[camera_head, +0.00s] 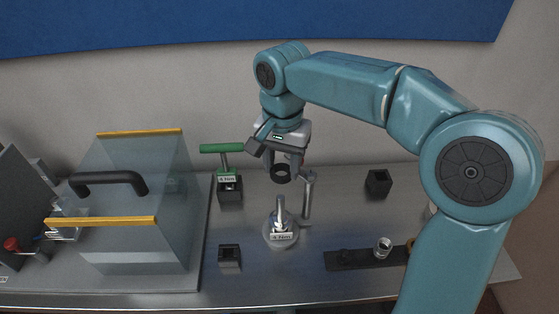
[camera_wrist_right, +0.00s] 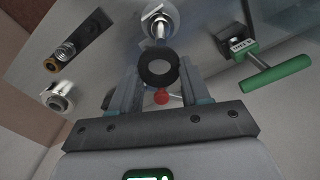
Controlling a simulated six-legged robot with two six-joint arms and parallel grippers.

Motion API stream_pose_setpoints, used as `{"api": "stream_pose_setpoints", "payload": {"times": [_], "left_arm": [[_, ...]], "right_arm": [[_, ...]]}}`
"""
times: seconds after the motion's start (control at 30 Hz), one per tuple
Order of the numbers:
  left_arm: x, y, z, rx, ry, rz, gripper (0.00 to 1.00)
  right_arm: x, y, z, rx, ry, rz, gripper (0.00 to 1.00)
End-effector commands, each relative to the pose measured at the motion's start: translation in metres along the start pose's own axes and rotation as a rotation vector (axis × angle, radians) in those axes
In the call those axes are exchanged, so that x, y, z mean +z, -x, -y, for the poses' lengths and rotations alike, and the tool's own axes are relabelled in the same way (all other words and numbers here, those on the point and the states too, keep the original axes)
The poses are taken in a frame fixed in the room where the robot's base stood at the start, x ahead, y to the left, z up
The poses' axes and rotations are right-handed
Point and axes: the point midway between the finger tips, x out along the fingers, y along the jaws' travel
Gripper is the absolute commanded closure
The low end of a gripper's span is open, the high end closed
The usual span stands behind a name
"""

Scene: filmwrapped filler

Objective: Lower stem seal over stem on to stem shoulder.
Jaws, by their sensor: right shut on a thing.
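The stem seal (camera_head: 279,178) is a black ring held between the fingers of my right gripper (camera_head: 284,163). The stem (camera_head: 280,208) is an upright metal pin on a round metal base (camera_head: 269,238) on the bench. The seal hangs above the stem top, with a visible gap between them. In the right wrist view the seal (camera_wrist_right: 144,68) sits between the fingertips of my right gripper (camera_wrist_right: 158,76), and the stem (camera_wrist_right: 160,27) shows just beyond it. The stem shoulder is hard to make out. My left gripper is not in view.
A metal wrench-like post (camera_head: 307,197) stands close right of the stem. A green T-handle tool (camera_head: 222,149) stands in a black holder behind left. A clear box (camera_head: 140,200) fills the left side. Black blocks (camera_head: 378,183) and a dark strip (camera_head: 352,259) with small parts lie around.

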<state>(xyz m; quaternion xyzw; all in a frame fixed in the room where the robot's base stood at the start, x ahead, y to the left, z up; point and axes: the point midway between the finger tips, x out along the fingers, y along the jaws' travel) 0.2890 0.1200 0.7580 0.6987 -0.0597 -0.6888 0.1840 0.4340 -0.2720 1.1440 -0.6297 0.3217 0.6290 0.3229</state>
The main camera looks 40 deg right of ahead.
Motion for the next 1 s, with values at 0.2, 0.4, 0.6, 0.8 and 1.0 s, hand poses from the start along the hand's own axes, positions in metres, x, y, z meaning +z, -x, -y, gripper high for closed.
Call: {"api": "stream_pose_setpoints", "payload": {"times": [0.2, 0.4, 0.6, 0.8, 1.0], "left_arm": [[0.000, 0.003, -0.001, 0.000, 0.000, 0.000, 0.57], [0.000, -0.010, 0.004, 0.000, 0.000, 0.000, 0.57], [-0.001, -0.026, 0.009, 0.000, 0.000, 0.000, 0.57], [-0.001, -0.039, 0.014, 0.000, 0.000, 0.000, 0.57], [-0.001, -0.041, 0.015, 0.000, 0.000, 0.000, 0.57]], "right_arm": [[0.000, 0.001, -0.001, 0.000, -0.001, 0.000, 0.82], [0.001, -0.016, -0.001, 0.001, -0.001, 0.001, 0.82], [0.001, -0.037, 0.000, 0.000, 0.000, 0.001, 0.82], [0.000, -0.055, 0.000, 0.000, 0.001, 0.000, 0.82], [0.000, -0.059, 0.000, 0.000, 0.001, 0.000, 0.82]]}}
